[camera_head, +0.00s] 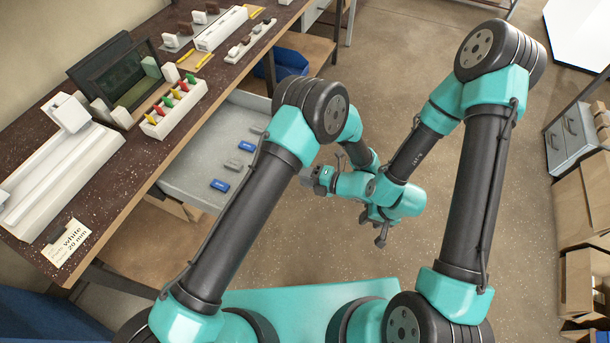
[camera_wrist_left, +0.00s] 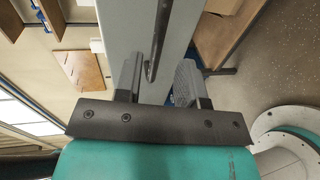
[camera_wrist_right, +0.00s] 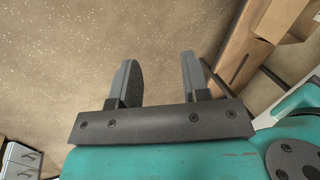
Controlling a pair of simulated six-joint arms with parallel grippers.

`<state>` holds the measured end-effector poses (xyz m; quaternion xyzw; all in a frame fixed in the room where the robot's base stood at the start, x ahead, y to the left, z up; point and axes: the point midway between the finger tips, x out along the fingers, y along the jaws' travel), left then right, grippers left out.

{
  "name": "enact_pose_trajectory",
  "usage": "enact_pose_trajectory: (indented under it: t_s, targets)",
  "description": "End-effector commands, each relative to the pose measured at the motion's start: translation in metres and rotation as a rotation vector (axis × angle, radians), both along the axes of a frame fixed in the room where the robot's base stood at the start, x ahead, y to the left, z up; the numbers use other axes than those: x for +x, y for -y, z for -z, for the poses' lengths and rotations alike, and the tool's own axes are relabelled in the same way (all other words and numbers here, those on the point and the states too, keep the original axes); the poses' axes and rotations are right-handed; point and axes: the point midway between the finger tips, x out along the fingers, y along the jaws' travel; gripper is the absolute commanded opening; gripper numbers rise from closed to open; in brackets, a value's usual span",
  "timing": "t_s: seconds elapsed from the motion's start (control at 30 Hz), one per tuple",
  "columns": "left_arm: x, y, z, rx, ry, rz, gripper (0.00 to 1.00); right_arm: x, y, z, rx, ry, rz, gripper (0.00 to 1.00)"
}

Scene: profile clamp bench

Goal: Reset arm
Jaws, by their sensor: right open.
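My left gripper (camera_head: 321,181) is beside the outer end of the pulled-out grey drawer (camera_head: 190,166). In the left wrist view its two fingers (camera_wrist_left: 159,78) stand apart, with a dark handle bar (camera_wrist_left: 160,40) and the grey drawer front showing beyond the gap. I cannot tell whether the fingers touch the bar. My right gripper (camera_head: 381,236) hangs over the floor, to the right of and below the left one in the head view. In the right wrist view its fingers (camera_wrist_right: 157,78) are apart with nothing between them. Both forearms lie close together in the head view.
The drawer holds blue and grey blocks (camera_head: 220,185). On the dark bench are a white profile fixture (camera_head: 62,165), a rack of coloured pieces (camera_head: 174,108), a dark screen (camera_head: 115,72) and a label card (camera_head: 66,242). Cardboard boxes (camera_head: 585,215) stand at the right. The speckled floor is open.

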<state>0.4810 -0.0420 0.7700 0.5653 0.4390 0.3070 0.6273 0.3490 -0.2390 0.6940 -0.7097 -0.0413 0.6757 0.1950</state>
Motion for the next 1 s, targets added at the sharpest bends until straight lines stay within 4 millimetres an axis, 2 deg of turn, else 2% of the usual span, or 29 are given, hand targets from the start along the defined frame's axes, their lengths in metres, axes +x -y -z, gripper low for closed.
enact_pose_trajectory:
  t_s: [0.03,0.23,0.47,0.83,1.0]
  targets:
    - [-0.012,0.036,-0.013,-0.023,0.026,0.040,0.36,0.005,-0.011,0.001,0.005,0.013,-0.053,0.43]
    - [-0.011,0.033,-0.012,-0.023,0.026,0.040,0.36,0.005,-0.011,0.001,0.005,0.012,-0.054,0.43]
    - [-0.002,0.019,-0.008,-0.023,0.026,0.043,0.36,0.004,-0.012,0.001,0.005,0.010,-0.057,0.43]
    - [0.021,-0.019,0.002,-0.020,0.026,0.052,0.36,0.006,-0.017,0.001,0.007,0.017,-0.075,0.43]
    - [0.025,-0.027,0.004,-0.017,0.025,0.056,0.36,0.006,-0.016,0.000,0.006,0.015,-0.068,0.43]
